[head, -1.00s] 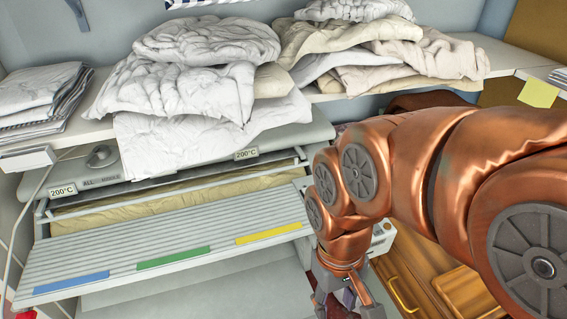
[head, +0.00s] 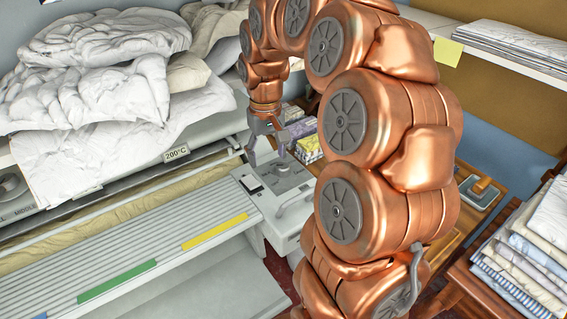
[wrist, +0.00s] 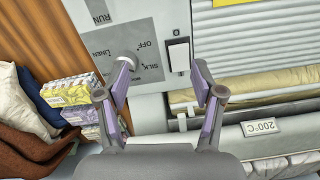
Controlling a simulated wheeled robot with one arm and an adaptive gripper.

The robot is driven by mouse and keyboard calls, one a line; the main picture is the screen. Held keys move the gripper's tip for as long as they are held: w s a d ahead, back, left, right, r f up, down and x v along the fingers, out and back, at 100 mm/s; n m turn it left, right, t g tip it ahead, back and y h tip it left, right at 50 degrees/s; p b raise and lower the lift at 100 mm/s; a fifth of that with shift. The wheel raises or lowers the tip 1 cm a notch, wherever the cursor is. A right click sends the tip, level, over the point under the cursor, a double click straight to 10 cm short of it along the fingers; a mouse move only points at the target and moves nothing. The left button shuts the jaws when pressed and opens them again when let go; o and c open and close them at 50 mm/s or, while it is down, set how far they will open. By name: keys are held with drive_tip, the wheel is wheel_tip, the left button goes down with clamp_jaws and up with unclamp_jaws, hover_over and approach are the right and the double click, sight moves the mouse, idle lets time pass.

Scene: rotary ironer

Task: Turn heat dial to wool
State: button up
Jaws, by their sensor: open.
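The control box (head: 283,229) stands at the right end of the ironer in the head view. In the wrist view its grey panel (wrist: 112,42) reads OFF, SILK, LINEN and RUN; I cannot read a wool mark. A pale round knob, seemingly the heat dial (wrist: 128,61), sits between LINEN and SILK, partly hidden by the left finger. My gripper (head: 268,160) is open and empty over the panel, and it also shows in the wrist view (wrist: 161,76). The dial lies at the left finger, not centred between the fingers; I cannot tell whether they touch.
A white rocker switch (wrist: 178,55) sits on the panel right of the dial in the wrist view. Yellow-patterned boxes (head: 308,148) stand behind the control box. The slatted feed tray (head: 125,245) lies left, with piled white linen (head: 100,60) above. Folded cloths (head: 525,260) are stacked at right.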

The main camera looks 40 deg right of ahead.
drive_tip(key=m, duration=0.1)
hover_over(283, 165)
drive_tip(key=shift+f, duration=0.8)
drive_tip(key=shift+f+p, duration=0.9)
drive_tip(key=shift+f, duration=3)
drive_tip(key=shift+c, duration=0.3)
drive_tip(key=c, duration=1.1)
